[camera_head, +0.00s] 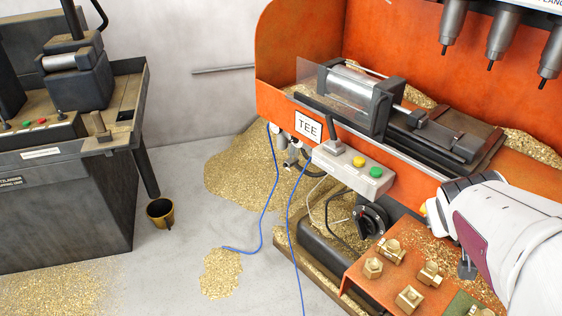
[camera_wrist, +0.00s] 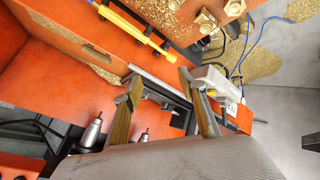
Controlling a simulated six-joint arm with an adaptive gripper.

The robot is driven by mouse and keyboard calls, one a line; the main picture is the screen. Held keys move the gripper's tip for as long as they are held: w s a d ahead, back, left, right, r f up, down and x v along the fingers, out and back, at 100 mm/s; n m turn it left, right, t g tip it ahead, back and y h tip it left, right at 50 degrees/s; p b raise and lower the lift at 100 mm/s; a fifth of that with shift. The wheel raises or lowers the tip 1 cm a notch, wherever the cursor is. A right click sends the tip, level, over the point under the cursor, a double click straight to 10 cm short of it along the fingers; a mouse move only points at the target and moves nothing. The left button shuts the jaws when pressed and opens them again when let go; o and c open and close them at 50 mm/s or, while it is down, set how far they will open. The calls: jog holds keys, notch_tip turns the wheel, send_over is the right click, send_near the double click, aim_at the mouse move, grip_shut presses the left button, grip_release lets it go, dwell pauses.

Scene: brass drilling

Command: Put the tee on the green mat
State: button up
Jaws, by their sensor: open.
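Several brass fittings (camera_head: 392,251) lie on an orange tray (camera_head: 362,285) at the lower right of the head view. I cannot tell for sure which of them are tees. A green mat (camera_head: 462,303) shows at the bottom right edge, partly cut off, with a brass piece at its lower edge. In the wrist view brass fittings (camera_wrist: 205,22) show near the top, well beyond my fingers. My gripper (camera_wrist: 158,80) is open, with nothing between its two fingers.
The orange machine carries a clamp (camera_head: 385,95), a TEE sign (camera_head: 308,125) and a button box (camera_head: 352,172). Drill spindles (camera_head: 500,35) hang at the upper right. A yellow rod (camera_wrist: 130,22) crosses the wrist view. Brass chips cover parts of the floor.

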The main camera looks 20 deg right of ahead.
jog(key=s+a+r+n+y, duration=0.1)
jog(key=s+a+y, duration=0.1)
jog(key=a, duration=1.2)
jog(key=s+a+n+y, duration=0.1)
jog(key=s+a+y, duration=0.2)
jog(key=a, duration=1)
jog(key=shift+s+a+r+y, duration=0.2)
jog(key=shift+a+r+y, duration=0.2)
jog(key=shift+y, duration=0.5)
jog(key=o, duration=1.7)
jog(key=w+d+f+g, duration=0.1)
jog(key=d+f, duration=0.3)
jog(key=d, duration=0.8)
jog(key=w+d+f+g, duration=0.1)
jog(key=d+f+g, duration=0.3)
jog(key=d, duration=0.9)
jog(key=shift+w+f+g, duration=0.3)
jog(key=shift+f, duration=0.3)
